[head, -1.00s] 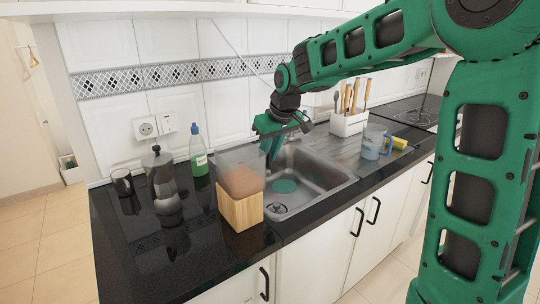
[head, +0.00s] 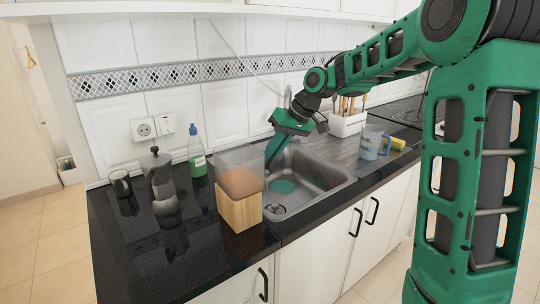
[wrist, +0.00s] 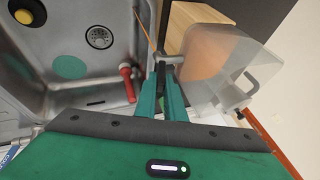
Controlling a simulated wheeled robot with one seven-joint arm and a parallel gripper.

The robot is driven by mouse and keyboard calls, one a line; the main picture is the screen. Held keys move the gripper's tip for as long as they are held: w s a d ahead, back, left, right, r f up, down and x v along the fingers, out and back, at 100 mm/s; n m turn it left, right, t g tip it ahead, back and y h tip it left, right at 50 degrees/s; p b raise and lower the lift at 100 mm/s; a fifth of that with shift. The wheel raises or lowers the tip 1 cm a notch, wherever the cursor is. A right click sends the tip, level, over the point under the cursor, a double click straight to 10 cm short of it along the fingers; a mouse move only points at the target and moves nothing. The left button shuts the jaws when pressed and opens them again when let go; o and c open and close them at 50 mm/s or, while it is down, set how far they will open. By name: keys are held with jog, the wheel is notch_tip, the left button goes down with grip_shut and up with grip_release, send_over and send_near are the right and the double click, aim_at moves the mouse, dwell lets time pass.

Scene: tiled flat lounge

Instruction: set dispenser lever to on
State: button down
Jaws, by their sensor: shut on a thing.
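The dispenser has a clear upper container (head: 240,168) with brown contents and a wooden base (head: 240,210). It stands on the dark counter at the left edge of the sink, and also shows in the wrist view (wrist: 232,62). My gripper (head: 270,160) slants down beside the container's right side. In the wrist view its green fingers (wrist: 164,80) are close together at a small grey lever (wrist: 169,58) by the container. They appear shut on it, though the fingers partly hide the contact. The lever cannot be made out in the head view.
The metal sink (head: 305,185) lies right of the dispenser. A moka pot (head: 160,180), a mug (head: 121,183) and a soap bottle (head: 196,155) stand to its left. A blue pitcher (head: 372,143) and a white utensil holder (head: 347,124) are farther right. A red-ended part (wrist: 127,82) lies near my fingers.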

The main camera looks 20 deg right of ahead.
jog(key=shift+w+d+f+m+g+y, duration=0.1)
jog(key=shift+d+f+m+g+y, duration=0.15)
jog(key=shift+y, duration=0.65)
jog(key=shift+w+d+f+m+g+y, duration=0.15)
jog(key=shift+d+y, duration=0.25)
jog(key=shift+y, duration=0.5)
jog(key=shift+w+d+f+m+g+y, duration=0.1)
jog(key=shift+d+f+m+g+y, duration=0.15)
jog(key=shift+y, duration=0.65)
jog(key=shift+f, duration=0.1)
jog(key=c, duration=1.8)
grip_release()
jog(key=shift+c, duration=0.2)
jog(key=shift+d, duration=0.1)
jog(key=v, duration=1)
jog(key=shift+d, duration=0.25)
